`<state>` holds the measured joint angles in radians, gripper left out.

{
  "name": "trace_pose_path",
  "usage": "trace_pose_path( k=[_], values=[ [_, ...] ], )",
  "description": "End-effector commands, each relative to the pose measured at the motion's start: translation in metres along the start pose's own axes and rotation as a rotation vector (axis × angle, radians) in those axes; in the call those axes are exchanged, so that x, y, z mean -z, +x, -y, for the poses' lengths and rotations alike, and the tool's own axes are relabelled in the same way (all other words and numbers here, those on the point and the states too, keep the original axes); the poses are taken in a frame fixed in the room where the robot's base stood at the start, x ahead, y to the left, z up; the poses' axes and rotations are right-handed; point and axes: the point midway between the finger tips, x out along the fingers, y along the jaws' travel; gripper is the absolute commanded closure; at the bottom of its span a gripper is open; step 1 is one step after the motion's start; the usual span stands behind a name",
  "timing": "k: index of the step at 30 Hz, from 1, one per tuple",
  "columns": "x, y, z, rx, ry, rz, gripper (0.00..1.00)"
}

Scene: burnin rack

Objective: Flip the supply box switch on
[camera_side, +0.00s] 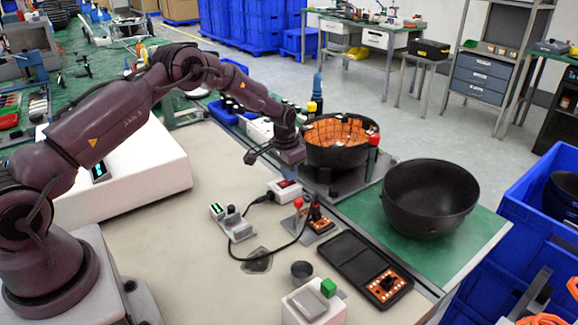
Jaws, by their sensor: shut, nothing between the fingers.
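The supply box (285,193) is a small white box with a red switch on its top. It sits on the beige table near the middle of the view, with a black cable at its left side. I cannot tell the switch's position at this size. My gripper (290,171) points down just above the box's back part, its fingers shut and empty. I cannot tell whether the fingertips touch the box.
A black bowl-shaped shell with an orange inside (340,155) stands close behind to the right. A black bowl (430,200) is at right. The table's left front is clear.

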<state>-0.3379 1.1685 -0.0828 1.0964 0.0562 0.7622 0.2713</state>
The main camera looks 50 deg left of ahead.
Motion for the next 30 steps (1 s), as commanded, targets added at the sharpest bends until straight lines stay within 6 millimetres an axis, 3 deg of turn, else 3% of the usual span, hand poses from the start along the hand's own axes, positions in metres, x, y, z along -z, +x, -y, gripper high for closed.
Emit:
trace_pose_path(
  k=[7, 15, 30],
  values=[
    [0.0, 0.0, 0.0, 0.0, 0.0, 0.0, 1.0],
    [0.004, 0.014, 0.0, 0.001, 0.001, -0.002, 1.0],
    [-0.01, 0.01, -0.002, -0.005, 0.001, 0.013, 1.0]
  ],
)
